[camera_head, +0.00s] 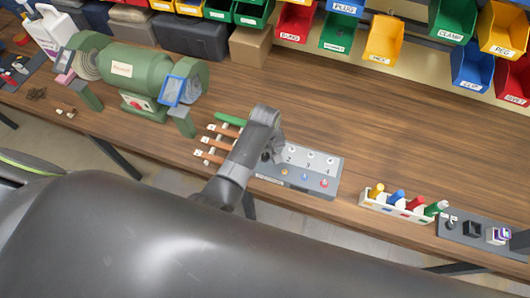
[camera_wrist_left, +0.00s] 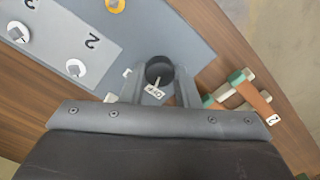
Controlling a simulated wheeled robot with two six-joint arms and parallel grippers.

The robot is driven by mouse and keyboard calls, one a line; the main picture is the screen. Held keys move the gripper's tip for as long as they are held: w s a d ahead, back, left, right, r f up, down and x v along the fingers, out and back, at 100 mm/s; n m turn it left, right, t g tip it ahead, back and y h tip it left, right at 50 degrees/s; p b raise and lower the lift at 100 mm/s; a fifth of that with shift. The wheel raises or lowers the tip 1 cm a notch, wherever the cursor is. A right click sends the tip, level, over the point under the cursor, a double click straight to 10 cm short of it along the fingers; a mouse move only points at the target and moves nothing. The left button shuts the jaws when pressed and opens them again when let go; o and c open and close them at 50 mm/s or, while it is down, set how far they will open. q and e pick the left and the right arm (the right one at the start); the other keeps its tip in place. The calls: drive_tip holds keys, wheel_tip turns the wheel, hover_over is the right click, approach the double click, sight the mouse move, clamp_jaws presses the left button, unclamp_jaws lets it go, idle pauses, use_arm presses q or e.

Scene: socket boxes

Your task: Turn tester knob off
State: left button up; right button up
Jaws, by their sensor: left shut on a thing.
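The tester (camera_head: 325,168) is a grey box on the bench, with numbered white sockets on its top and small coloured parts along its front. In the left wrist view its grey panel (camera_wrist_left: 185,30) fills the upper part. The round black knob (camera_wrist_left: 159,70) sits at the panel's end, between the two fingers of my left gripper (camera_wrist_left: 159,88). The gripper is shut on the knob. A small white label beside the knob is too small to read surely. In the head view my left gripper (camera_head: 272,155) covers the tester's left end and mostly hides the knob.
Several orange-brown pieces with white tags (camera_head: 212,143) lie just left of the tester. A green bench grinder (camera_head: 125,72) stands further left. A white rack of coloured handles (camera_head: 395,207) and a dark module tray (camera_head: 465,230) are on the right. Bins (camera_head: 385,40) line the back.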

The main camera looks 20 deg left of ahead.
use_arm(q)
drive_tip(key=shift+w+n, duration=0.1)
drive_tip(key=shift+n, duration=0.7)
use_arm(e)
drive_tip(key=shift+a, duration=0.2)
use_arm(q)
drive_tip(key=shift+r, duration=0.1)
drive_tip(key=o, duration=1)
